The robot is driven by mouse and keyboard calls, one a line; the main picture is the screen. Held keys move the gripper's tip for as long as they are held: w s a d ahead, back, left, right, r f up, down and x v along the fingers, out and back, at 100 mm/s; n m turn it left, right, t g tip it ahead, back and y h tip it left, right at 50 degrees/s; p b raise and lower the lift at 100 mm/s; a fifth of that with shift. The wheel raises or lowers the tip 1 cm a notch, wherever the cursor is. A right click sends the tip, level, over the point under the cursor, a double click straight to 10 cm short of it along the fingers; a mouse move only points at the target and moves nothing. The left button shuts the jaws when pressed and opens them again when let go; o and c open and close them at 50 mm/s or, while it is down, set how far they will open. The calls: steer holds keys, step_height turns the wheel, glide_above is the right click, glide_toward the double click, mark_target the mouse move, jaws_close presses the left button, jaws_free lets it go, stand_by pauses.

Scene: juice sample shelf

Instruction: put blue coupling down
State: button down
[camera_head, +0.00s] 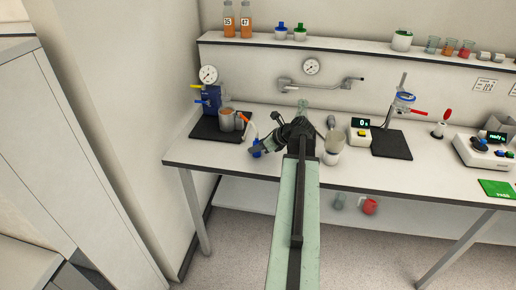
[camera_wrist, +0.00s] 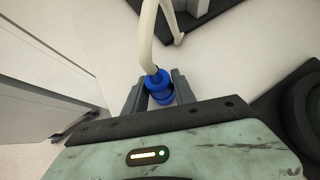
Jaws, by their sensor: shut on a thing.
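The blue coupling (camera_wrist: 158,84) sits between the two fingers of my gripper (camera_wrist: 158,95) in the wrist view, at the end of a cream-white hose (camera_wrist: 147,40). My gripper is shut on it. In the head view the blue coupling (camera_head: 256,154) shows small at the left end of my gripper (camera_head: 262,148), over the front left part of the bench. Whether it touches the bench top cannot be told. The hose (camera_head: 252,131) runs up from it toward the blue device (camera_head: 211,99) with a gauge.
The device and a metal vessel (camera_head: 227,120) stand on a black mat (camera_head: 205,130) behind the gripper. A beaker (camera_head: 334,141) and a scale (camera_head: 359,134) stand to the right. The bench top (camera_head: 215,154) is bare at the front left, up to its front edge.

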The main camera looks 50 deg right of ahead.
steer(key=c, duration=1)
jaws_free()
steer(key=shift+f, duration=0.15)
steer(key=shift+r+p, duration=0.3)
steer(key=shift+r, duration=0.05)
steer(key=p+v, duration=0.7)
steer(key=v, duration=0.4)
steer(key=shift+s+r+p, duration=0.2)
steer(key=shift+s+p, duration=0.15)
steer(key=shift+s, duration=0.05)
